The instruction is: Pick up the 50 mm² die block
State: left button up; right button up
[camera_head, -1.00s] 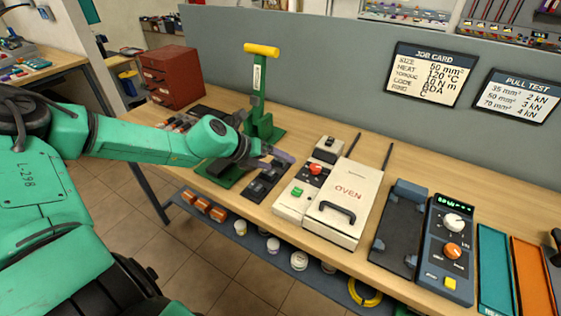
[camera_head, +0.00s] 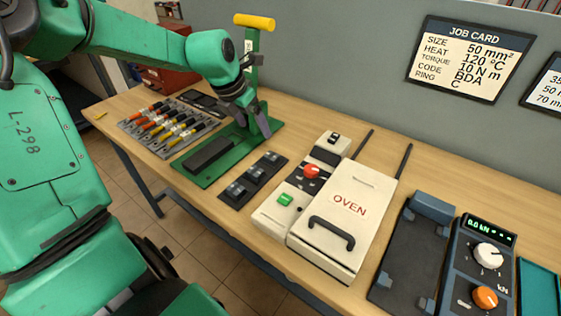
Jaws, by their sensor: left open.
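Three dark die blocks (camera_head: 254,174) sit in a row on a dark rack (camera_head: 232,202) between the green press and the oven. Their size marks are too small to read, so I cannot tell which is the 50 mm² one. My left gripper (camera_head: 252,122) is open and empty, pointing down beside the press column, above and behind the blocks and apart from them. It hides part of the press. My right gripper is out of view.
The green hand press (camera_head: 210,172) with a yellow handle (camera_head: 254,21) stands left of the rack. A tool tray (camera_head: 165,125) lies further left. The white oven (camera_head: 340,215) is close on the right. A job card (camera_head: 470,58) reads 50 mm².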

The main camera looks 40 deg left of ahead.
pick_arm(q)
jog(key=f, duration=0.1)
jog(key=p, duration=0.1)
send_over(272, 155)
jog(key=s, duration=0.3)
notch_tip(272, 155, down, 9)
jog(key=shift+r, duration=0.2)
jog(key=p+x, duration=0.1)
jog(key=x, duration=0.3)
jog(key=shift+w+f, duration=0.25)
jog(key=shift+w+a+f, duration=0.1)
jog(key=shift+w+f, duration=0.1)
jog(key=shift+f, duration=0.15)
jog(key=shift+r, duration=0.15)
grip_shut()
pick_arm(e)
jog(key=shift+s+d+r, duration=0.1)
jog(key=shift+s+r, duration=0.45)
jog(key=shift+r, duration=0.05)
pick_arm(q)
jog(key=shift+r, duration=0.1)
